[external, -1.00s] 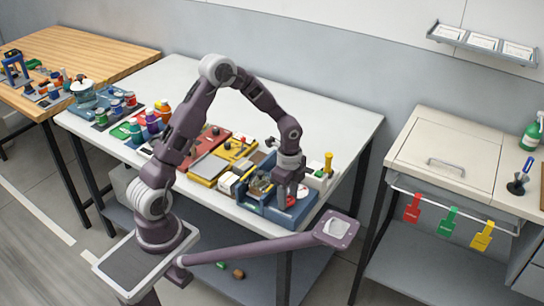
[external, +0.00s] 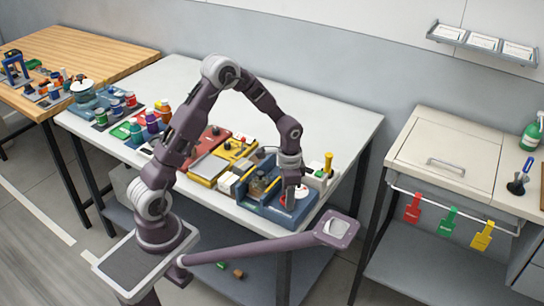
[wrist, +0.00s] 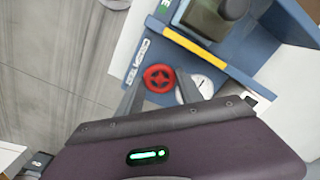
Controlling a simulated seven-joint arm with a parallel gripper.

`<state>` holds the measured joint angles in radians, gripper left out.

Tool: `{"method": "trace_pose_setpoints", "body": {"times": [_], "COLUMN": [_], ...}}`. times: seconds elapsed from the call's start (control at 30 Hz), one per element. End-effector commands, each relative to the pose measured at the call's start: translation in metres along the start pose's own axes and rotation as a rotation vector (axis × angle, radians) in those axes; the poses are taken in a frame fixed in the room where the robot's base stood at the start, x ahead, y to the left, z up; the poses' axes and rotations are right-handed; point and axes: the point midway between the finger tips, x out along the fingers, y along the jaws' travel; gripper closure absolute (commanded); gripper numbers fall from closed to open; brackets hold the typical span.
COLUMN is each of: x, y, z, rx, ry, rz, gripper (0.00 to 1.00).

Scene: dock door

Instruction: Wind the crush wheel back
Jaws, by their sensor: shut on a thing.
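A white round dial (wrist: 197,88) is right of the wheel, partly covered by a finger. My gripper (wrist: 158,82) has one finger on each side of the wheel and is shut on it. In the external view my gripper (external: 290,197) points down at the right end of the blue machine (external: 262,207), and the wheel is mostly hidden behind the fingers.
A yellow strip (wrist: 208,57) runs along the blue machine near the wheel. In the external view a red and yellow unit (external: 211,165) stands to its left, and a yellow-topped bottle (external: 328,163) stands at its right. The table's back right is clear.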

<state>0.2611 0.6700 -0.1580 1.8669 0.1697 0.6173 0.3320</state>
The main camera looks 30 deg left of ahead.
Motion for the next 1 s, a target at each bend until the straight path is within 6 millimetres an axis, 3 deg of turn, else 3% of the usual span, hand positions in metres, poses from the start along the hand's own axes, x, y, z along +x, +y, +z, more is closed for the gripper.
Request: {"method": "trace_pose_setpoints", "body": {"times": [0.5,1.0], "x": [-0.0007,-0.0007], "y": [-0.0004,-0.0007], "z": [0.0004,0.0004], "rx": [-0.331,-0.403], "ry": [-0.001,-0.001], "rz": [0.0,0.0], "gripper": [0.97,0.97]}}
